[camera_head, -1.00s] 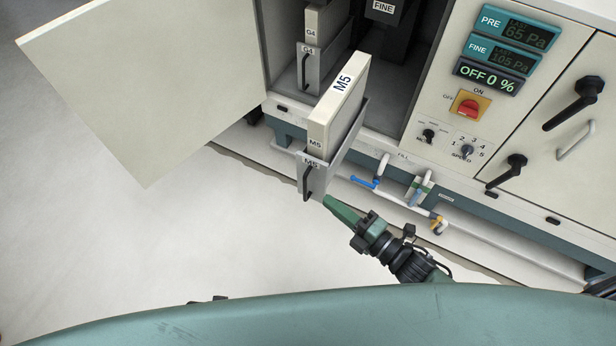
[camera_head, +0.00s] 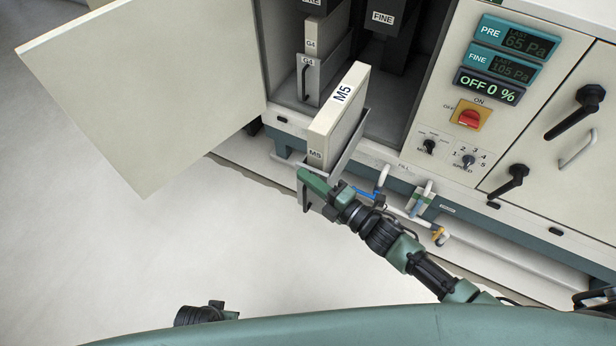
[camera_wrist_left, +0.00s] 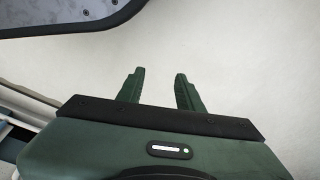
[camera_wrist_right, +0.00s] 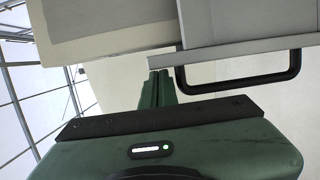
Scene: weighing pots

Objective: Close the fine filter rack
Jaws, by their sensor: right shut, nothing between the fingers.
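The fine filter rack (camera_head: 350,150) is a grey metal tray slid out of the cabinet, holding a cream filter (camera_head: 338,118) marked M5. My right gripper (camera_head: 306,180) is shut and empty, at the rack's front plate and covering part of it. In the right wrist view its closed fingers (camera_wrist_right: 159,86) lie at the plate's lower edge, beside the black handle (camera_wrist_right: 250,82); I cannot tell if they touch. My left gripper (camera_wrist_left: 160,80) is open and empty over pale floor; its fingers are hidden in the head view.
The open cabinet door (camera_head: 140,90) hangs at the left. The G4 rack (camera_head: 318,80) stands inside the cabinet, left of the dark FINE housing (camera_head: 383,17). A control panel (camera_head: 460,120) is at the right. Valves and pipes (camera_head: 415,200) run below. The floor at the left is clear.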

